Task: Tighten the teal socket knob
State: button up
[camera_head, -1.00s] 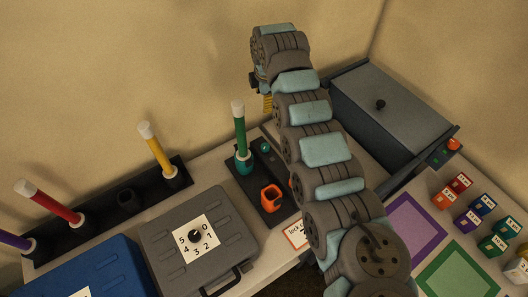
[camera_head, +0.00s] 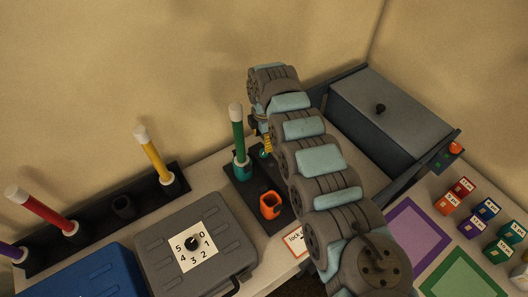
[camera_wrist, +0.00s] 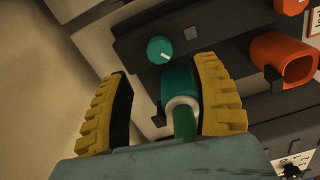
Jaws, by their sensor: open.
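The teal knob (camera_wrist: 159,50) is round with a white mark on its face and sits on a dark panel beside the teal socket (camera_wrist: 180,82). In the head view the knob (camera_head: 264,154) shows just below my gripper, partly hidden. The teal socket (camera_head: 242,170) stands upright, with a green rod with a white tip (camera_head: 238,135) in it. My gripper (camera_wrist: 162,74) is open. Its two yellow fingers are spread on either side in the wrist view, the socket and rod base showing between them and the knob just beyond the fingertips. Contact cannot be told.
An orange socket (camera_head: 270,206) is empty on the same dark panel (camera_head: 246,190). A grey case with a number dial (camera_head: 165,240) stands to the left. A dark rack (camera_head: 100,222) holds several coloured rods. A grey lidded box (camera_head: 395,95) stands at the right.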

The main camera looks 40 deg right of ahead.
aim_at(264, 152)
notch_tip(264, 152, down, 7)
jog(key=shift+r+b, duration=0.1)
jog(key=shift+b, duration=0.4)
grip_shut()
